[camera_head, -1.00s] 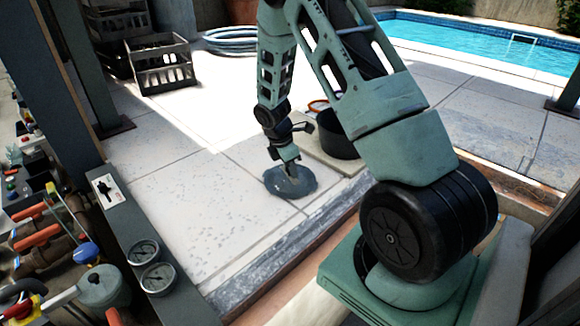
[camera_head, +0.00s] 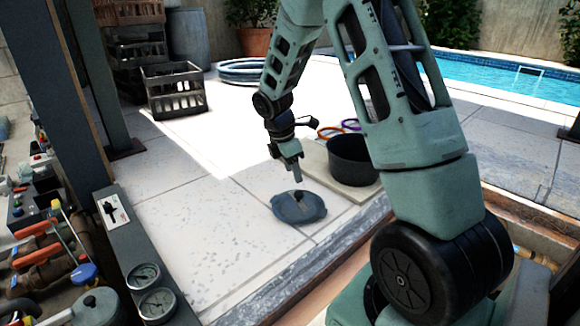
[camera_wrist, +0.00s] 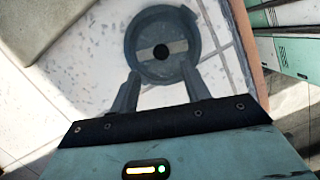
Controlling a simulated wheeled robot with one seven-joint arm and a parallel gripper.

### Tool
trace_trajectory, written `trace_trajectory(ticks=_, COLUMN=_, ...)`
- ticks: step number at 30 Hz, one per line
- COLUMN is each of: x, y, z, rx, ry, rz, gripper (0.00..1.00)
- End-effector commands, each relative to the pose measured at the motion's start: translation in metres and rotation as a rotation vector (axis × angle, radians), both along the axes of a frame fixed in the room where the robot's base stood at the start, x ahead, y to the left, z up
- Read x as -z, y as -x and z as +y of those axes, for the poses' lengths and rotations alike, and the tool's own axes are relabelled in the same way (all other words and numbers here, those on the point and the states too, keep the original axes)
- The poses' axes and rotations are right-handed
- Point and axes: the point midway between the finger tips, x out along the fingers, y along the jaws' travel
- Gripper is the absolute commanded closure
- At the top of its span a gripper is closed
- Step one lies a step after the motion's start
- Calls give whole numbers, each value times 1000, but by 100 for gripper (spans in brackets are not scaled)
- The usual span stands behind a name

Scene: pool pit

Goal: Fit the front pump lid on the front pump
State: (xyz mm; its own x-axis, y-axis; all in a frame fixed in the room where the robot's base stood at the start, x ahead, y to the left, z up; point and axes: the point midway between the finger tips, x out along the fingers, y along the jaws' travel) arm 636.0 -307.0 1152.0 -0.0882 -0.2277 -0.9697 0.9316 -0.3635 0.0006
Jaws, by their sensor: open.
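A round blue-grey lid (camera_head: 287,211) with a black knob on top lies on the pale paving near the stone edge. I cannot tell whether it is the front pump lid. My gripper (camera_head: 298,178) points down just above the knob, apart from it. In the wrist view the lid (camera_wrist: 143,27) lies beyond the two fingertips, its knob roughly centred between them. My gripper (camera_wrist: 160,70) is open and empty there. I cannot make out the front pump for certain; a grey-green round cover (camera_head: 98,303) shows among pipework at the lower left.
A black bucket (camera_head: 352,160) stands right of the lid, close to my arm. Two gauges (camera_head: 145,277) and pipes with orange handles (camera_head: 40,255) fill the left. Crates (camera_head: 174,90) and a coiled hose (camera_head: 243,71) are behind. Paving left of the lid is clear.

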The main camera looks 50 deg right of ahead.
Motion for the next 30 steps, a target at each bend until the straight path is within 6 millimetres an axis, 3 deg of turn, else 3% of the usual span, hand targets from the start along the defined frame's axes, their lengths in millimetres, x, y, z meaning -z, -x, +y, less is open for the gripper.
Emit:
trace_trajectory(ticks=6, x=-24, y=-2, z=6, rx=0, ry=0, rz=-1, gripper=53)
trace_trajectory(ticks=11, x=-30, y=-3, z=8, rx=0, ry=-1, rz=0, gripper=53)
trace_trajectory(ticks=14, x=-32, y=-3, z=24, rx=6, ry=-10, rz=-12, gripper=53)
trace_trajectory(ticks=17, x=-40, y=-1, z=74, rx=39, ry=-42, rz=-49, gripper=53)
trace_trajectory(ticks=20, x=-53, y=17, z=154, rx=104, ry=-97, rz=-98, gripper=53)
trace_trajectory(ticks=21, x=-58, y=30, z=190, rx=138, ry=-122, rz=-114, gripper=53)
trace_trajectory(ticks=24, x=-68, y=80, z=269, rx=232, ry=-182, rz=-136, gripper=53)
trace_trajectory(ticks=27, x=-74, y=141, z=326, rx=332, ry=-225, rz=-141, gripper=53)
trace_trajectory(ticks=30, x=-75, y=195, z=355, rx=420, ry=-247, rz=-137, gripper=53)
